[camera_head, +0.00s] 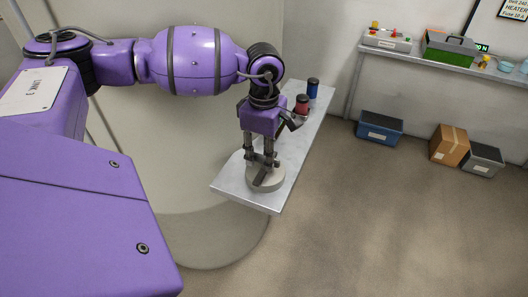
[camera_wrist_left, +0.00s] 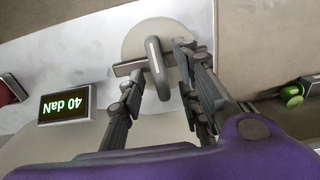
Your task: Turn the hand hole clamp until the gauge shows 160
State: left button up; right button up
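The hand hole clamp is a round pale disc with a grey crossbar and a raised curved handle (camera_wrist_left: 157,62) in the left wrist view. In the head view, its disc (camera_head: 273,183) sits at the near end of the metal shelf. My left gripper (camera_head: 262,157) is right above it, fingers pointing down. In the left wrist view, the fingers (camera_wrist_left: 161,70) are apart on either side of the handle, with gaps visible, so I see no firm grip. The gauge (camera_wrist_left: 66,106) appears upside down with green digits reading 40 daN. My right gripper is out of view.
The narrow metal shelf (camera_head: 238,188) carries a red canister (camera_head: 302,104) and a blue one (camera_head: 313,88) farther back. A workbench (camera_head: 410,52) stands at the back right, with a blue bin (camera_head: 380,128) and a cardboard box (camera_head: 449,146) on the floor. Floor right of the shelf is clear.

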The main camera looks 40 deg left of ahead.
pick_arm(q)
jog(key=shift+c, duration=0.2)
grip_shut()
jog(key=shift+m, duration=0.3)
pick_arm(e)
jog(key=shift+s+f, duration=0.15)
